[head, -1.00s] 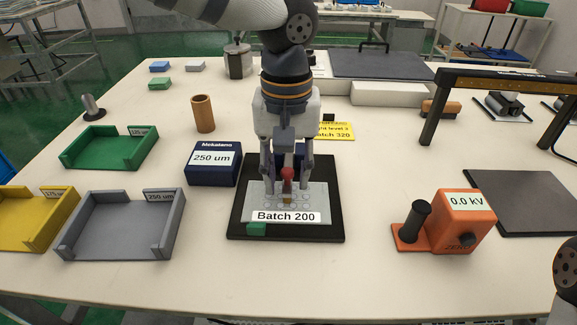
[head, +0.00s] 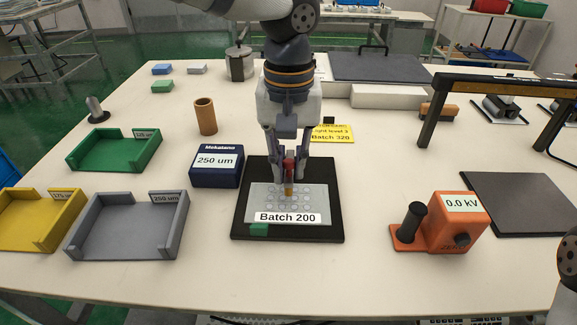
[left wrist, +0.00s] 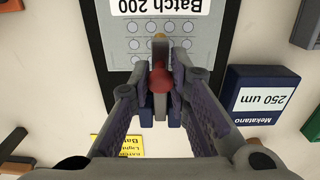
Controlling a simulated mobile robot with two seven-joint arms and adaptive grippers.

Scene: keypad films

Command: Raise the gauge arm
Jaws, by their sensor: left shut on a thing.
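The gauge arm shows as a red knob (head: 289,166) with a brass-coloured tip (head: 288,189) over a grey keypad film (head: 262,196) labelled "Batch 200". The film lies on a black base plate (head: 239,222) with a small green block at its front edge. My left gripper (head: 288,175) points down and is shut on the red knob, which also shows between the fingers in the left wrist view (left wrist: 160,80). The fingers hide much of the gauge arm, and I cannot tell how far the tip is from the film. My right gripper is not in view.
A blue "250 um" box (head: 216,167) stands close left of the plate. Grey (head: 127,244), yellow (head: 35,235) and green (head: 113,151) trays are at left. An orange "0.0 kV" device (head: 458,225) stands at right. A yellow card (head: 340,134) lies behind. The front table strip is clear.

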